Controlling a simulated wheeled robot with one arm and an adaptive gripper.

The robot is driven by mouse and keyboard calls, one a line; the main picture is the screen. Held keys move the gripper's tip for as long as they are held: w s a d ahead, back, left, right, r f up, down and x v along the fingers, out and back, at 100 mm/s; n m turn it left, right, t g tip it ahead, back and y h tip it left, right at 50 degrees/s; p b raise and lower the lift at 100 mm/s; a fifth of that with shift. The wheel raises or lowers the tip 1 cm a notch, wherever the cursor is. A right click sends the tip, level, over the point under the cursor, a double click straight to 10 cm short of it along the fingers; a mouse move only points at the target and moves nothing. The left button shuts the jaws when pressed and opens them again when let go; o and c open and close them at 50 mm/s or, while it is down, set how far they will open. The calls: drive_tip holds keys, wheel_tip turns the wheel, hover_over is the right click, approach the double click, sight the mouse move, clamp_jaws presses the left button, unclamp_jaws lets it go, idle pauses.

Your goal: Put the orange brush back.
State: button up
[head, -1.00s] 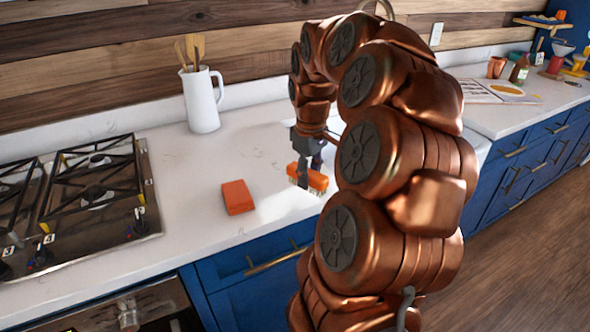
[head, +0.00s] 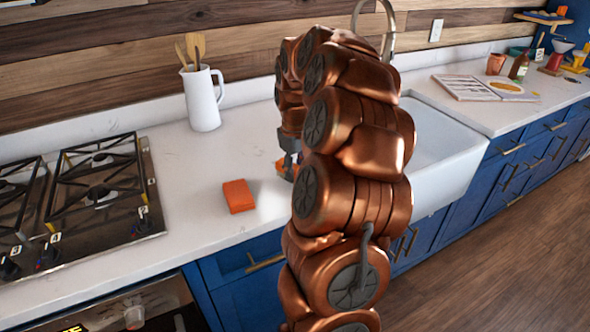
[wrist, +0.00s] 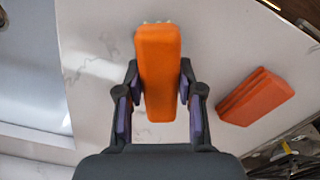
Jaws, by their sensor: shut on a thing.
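My gripper (wrist: 158,105) is shut on the orange brush (wrist: 158,60), with a finger on each side of its orange block; pale bristles show at its far end in the wrist view. In the head view the brush (head: 283,167) is mostly hidden by my arm, and the gripper (head: 288,160) is over the counter left of the sink. A second orange block (head: 238,196), shaped like a sponge, lies on the counter just left of the gripper. It also shows at the right in the wrist view (wrist: 255,97).
A white sink (head: 440,150) lies right of my arm. A gas stove (head: 85,190) is at the left. A white jug (head: 202,98) with wooden utensils stands at the back. A tray (head: 480,88) lies on the right counter. Counter between stove and sponge is clear.

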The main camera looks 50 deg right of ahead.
drive_tip(key=shift+f, duration=0.45)
drive_tip(key=shift+f, duration=0.1)
drive_tip(key=o, duration=1)
